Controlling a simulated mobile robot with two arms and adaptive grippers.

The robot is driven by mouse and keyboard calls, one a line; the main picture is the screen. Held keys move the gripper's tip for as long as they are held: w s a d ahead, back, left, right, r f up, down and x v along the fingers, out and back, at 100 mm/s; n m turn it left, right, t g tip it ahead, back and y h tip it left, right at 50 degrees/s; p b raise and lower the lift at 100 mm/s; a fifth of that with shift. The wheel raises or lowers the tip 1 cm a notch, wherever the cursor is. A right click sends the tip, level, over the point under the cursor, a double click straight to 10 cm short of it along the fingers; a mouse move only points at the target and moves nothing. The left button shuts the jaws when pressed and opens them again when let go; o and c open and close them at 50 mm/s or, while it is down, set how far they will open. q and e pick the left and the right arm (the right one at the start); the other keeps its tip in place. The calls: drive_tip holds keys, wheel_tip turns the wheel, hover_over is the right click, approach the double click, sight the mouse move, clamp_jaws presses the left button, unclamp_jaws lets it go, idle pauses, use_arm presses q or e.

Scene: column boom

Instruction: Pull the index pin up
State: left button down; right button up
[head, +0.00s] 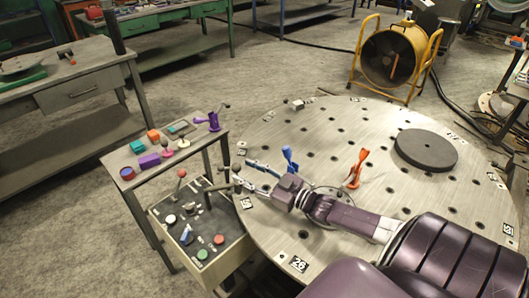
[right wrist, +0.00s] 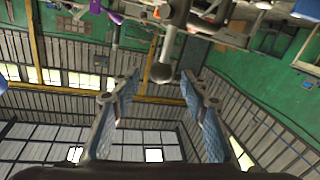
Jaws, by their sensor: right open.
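A dark ball knob on a grey stem, which looks like the index pin (right wrist: 161,74), shows between and beyond the fingertips in the right wrist view, where the picture is upside down. In the head view a small dark knob (head: 236,168) stands at the left edge of the round table, close to the fingertips. My right gripper (head: 243,172) reaches left over this edge with its two blue-padded fingers apart. It also shows open in the right wrist view (right wrist: 158,88), with nothing held. I cannot tell whether a finger touches the knob. My left gripper is not in view.
The round perforated table (head: 330,125) carries a blue clamp (head: 289,158), an orange clamp (head: 357,167) and a dark disc (head: 426,149). A side stand (head: 140,177) with small parts and an open drawer (head: 205,262) lie to the left. A yellow fan (head: 394,55) stands behind.

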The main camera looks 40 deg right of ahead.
drive_tip(key=v, duration=0.7)
drive_tip(key=shift+s, duration=0.35)
drive_tip(key=shift+d+r, duration=0.1)
